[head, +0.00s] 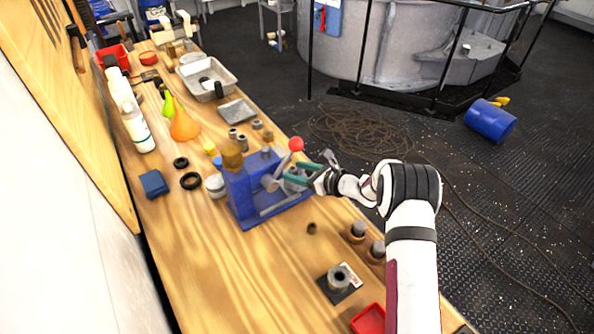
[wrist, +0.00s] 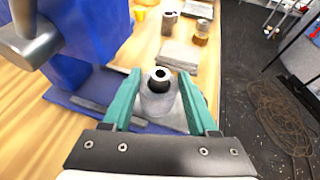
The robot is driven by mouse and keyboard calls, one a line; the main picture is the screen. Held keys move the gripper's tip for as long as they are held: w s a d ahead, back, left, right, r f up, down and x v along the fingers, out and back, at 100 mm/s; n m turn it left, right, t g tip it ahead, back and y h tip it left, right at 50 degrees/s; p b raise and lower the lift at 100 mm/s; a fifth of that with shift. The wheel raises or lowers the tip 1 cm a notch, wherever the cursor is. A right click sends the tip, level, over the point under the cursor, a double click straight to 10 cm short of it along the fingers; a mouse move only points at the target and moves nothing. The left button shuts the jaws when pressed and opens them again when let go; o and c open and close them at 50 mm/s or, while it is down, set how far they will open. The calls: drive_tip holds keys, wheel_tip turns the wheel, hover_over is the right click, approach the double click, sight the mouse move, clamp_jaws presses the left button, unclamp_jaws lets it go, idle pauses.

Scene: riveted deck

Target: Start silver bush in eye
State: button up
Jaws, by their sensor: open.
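My gripper (head: 299,176) is at the blue press (head: 240,192) on the bench, beside its red-knobbed lever (head: 295,144). In the wrist view its teal fingers (wrist: 160,80) are open, one on each side of a silver bush (wrist: 157,79) with a dark bore. The bush stands upright above a wider pale grey piece (wrist: 158,106), apparently the eye, on the press's base. I cannot tell how far the bush sits inside it. Gaps show between fingers and bush. In the head view the fingers mostly hide the bush.
A dark plate with a grey ring (head: 339,278) and a red tray (head: 369,319) lie on the near bench. Brown cups with grey cylinders (head: 357,231) stand near the right edge.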

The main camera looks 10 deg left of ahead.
drive_tip(key=shift+d, duration=0.1)
drive_tip(key=v, duration=1.5)
drive_tip(key=shift+s+d+r, duration=0.2)
drive_tip(key=w+d+r+m+t+h, duration=0.35)
drive_tip(key=d+r+m+h, duration=0.5)
drive_tip(key=m, duration=0.75)
drive_tip(key=s+d+r+m+g+h, duration=0.1)
drive_tip(key=s+d+m+h, duration=0.25)
drive_tip(key=s+m, duration=0.4)
drive_tip(key=s+d+r+m+g+h, duration=0.2)
drive_tip(key=s+d+m, duration=0.25)
drive_tip(key=m, duration=0.55)
drive_tip(key=s+a+m+g+y, duration=0.2)
drive_tip(key=s+a+m, duration=0.3)
drive_tip(key=s+m, duration=0.5)
drive_tip(key=s+a+f+m+g+y, duration=0.1)
drive_tip(key=s+a+m+g, duration=0.4)
drive_tip(key=s+m, duration=0.5)
drive_tip(key=s+y, duration=0.1)
drive_tip(key=s, duration=0.7)
drive_tip(key=shift+a, duration=0.4)
